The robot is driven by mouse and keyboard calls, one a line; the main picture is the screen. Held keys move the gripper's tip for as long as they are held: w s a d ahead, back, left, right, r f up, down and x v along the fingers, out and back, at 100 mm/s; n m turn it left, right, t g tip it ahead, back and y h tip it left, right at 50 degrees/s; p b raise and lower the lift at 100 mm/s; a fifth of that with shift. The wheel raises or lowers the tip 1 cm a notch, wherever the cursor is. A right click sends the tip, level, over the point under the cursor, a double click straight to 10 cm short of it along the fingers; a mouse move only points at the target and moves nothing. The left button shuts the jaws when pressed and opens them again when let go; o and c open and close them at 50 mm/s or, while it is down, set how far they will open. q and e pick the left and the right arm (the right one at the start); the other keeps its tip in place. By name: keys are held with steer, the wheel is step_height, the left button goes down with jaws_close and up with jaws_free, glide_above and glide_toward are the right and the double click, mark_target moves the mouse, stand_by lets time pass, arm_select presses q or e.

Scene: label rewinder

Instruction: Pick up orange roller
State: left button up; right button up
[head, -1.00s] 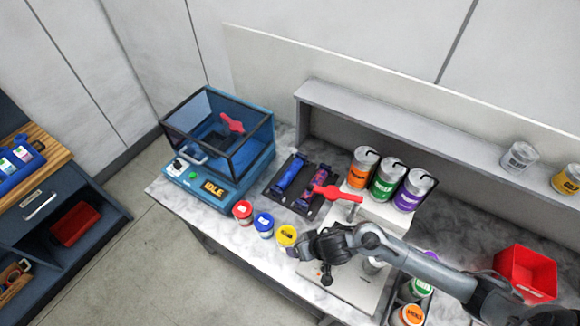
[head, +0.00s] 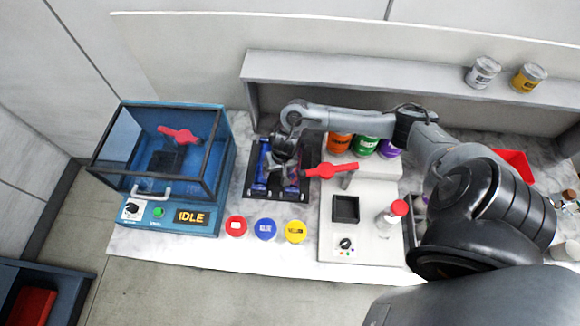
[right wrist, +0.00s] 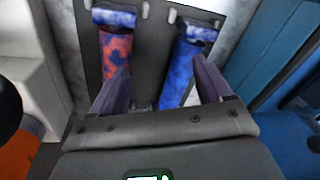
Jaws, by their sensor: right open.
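No plainly orange roller shows. A black tray (head: 278,196) holds two rollers, also seen in the right wrist view (right wrist: 147,50). One is blue (right wrist: 180,72); the other is mottled red and blue (right wrist: 116,48). In the head view, the blue roller (head: 263,160) is at the left and the mottled one is mostly hidden by my right gripper (head: 284,172). My right gripper (right wrist: 160,72) is open above the tray. In the wrist view the blue roller appears between its fingers, and the left finger overlaps the mottled roller. My left gripper is out of view.
A blue machine with a glass cover (head: 165,165) reading IDLE stands left. Red (head: 236,226), blue (head: 265,229) and yellow (head: 295,231) jars stand in front. A red handle (head: 331,170) and white device (head: 365,235) are close on the right. A shelf (head: 330,72) runs behind.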

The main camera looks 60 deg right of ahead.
steer(key=d+m, duration=0.1)
steer(key=d, duration=0.1)
steer(key=d+r+m+g, duration=0.1)
steer(key=d, duration=0.2)
steer(key=s+d+m+b, duration=0.1)
steer(key=d+m, duration=0.1)
steer(key=d, duration=0.1)
steer(key=shift+r+g+h, duration=0.15)
steer(key=shift+g+h, duration=0.15)
steer(key=shift+g, duration=0.1)
steer(key=shift+s+d+f+b, duration=0.15)
steer(key=shift+d+f+b, duration=0.05)
steer(key=shift+d+b, duration=0.1)
steer(key=shift+m, duration=0.3)
step_height(320, 180, down, 4)
steer(key=shift+f+b, duration=0.25)
steer(key=shift+b, duration=0.7)
steer(key=shift+s+f+b, duration=0.15)
steer(key=shift+f+b, duration=0.2)
steer(key=shift+f, duration=2.35)
steer(key=c, duration=0.6)
jaws_close()
